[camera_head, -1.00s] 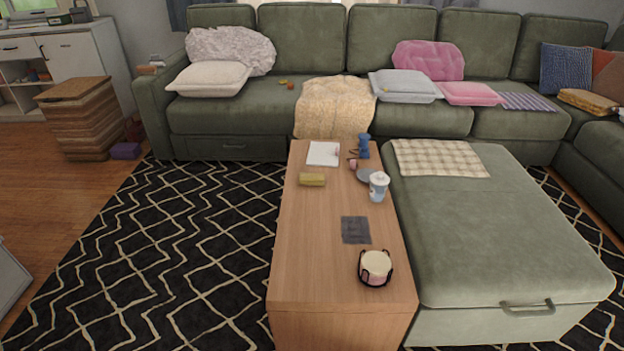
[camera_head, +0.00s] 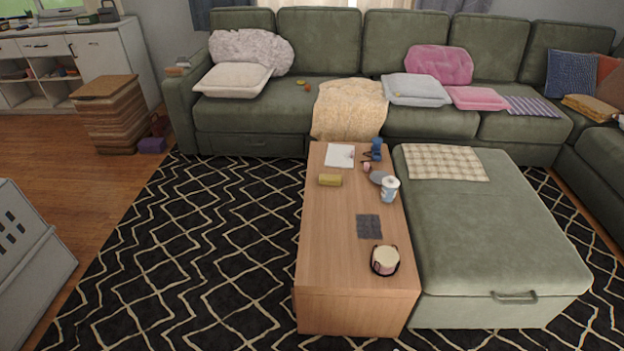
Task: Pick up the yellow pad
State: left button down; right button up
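A small yellow pad (camera_head: 330,180) lies on the wooden coffee table (camera_head: 335,238), near its left edge and toward the far end. It looks like a short, thick block and nothing covers it. A white notepad (camera_head: 340,155) lies just beyond it, apart from it. Neither of my grippers is in view.
The table also holds a cup (camera_head: 390,190), a blue item (camera_head: 376,149), a dark square (camera_head: 369,227) and a round container (camera_head: 385,261). A green chaise (camera_head: 490,240) stands right of the table. The patterned rug (camera_head: 200,250) to the left is clear.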

aim_at(325, 179)
jog(key=i+j+u, duration=0.2)
jog(key=j+u, duration=0.15)
jog(key=i+j+u, duration=0.25)
jog(key=j+u, duration=0.15)
jog(key=i+j+u, duration=0.25)
jog(key=i+j, duration=0.15)
jog(key=i+j+u, duration=0.2)
jog(key=i+j, duration=0.15)
jog(key=i, duration=0.2)
jog(key=i+l+z, duration=0.1)
jog(key=i+z, duration=0.85)
jog(key=z, duration=0.2)
jog(key=i+z, duration=0.45)
jog(key=i+j+z, duration=0.35)
jog(key=i+z, duration=0.15)
jog(key=i+j+z, duration=0.2)
jog(key=i+z, duration=0.25)
jog(key=i+j+z, duration=0.2)
jog(key=j+z, duration=0.25)
jog(key=i+j+z, duration=0.25)
jog(key=z, duration=0.2)
jog(key=i+j+z, duration=0.15)
jog(key=j+z, duration=0.3)
jog(key=i+j+z, duration=0.1)
jog(key=j+z, duration=0.2)
jog(key=j, duration=0.25)
jog(key=i+j+z, duration=0.1)
jog(key=j+z, duration=0.15)
jog(key=j, duration=0.3)
